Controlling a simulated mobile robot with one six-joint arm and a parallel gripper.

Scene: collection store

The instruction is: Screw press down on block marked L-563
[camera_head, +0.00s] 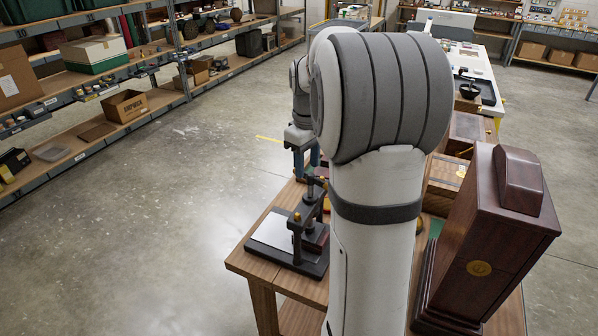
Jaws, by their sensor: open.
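The small black screw press (297,223) stands on a wooden table, with brass-coloured knobs on its frame. A white sheet lies on its dark base. A dark reddish block (318,240) shows partly at the press, beside my arm; I cannot read any marking on it, so I cannot tell whether it is L-563. My gripper (306,162) has blue fingers pointing down, open, above and just behind the top of the press. It looks empty, and I cannot tell whether it touches the press. My arm hides the press's right side and the table's middle.
The table (252,262) has a clear front-left edge. A tall dark wooden clock-like case (500,235) stands at its right. Wooden boxes (445,172) stand behind my arm. Loaded shelves (150,105) line the left. The concrete floor (170,220) between is free.

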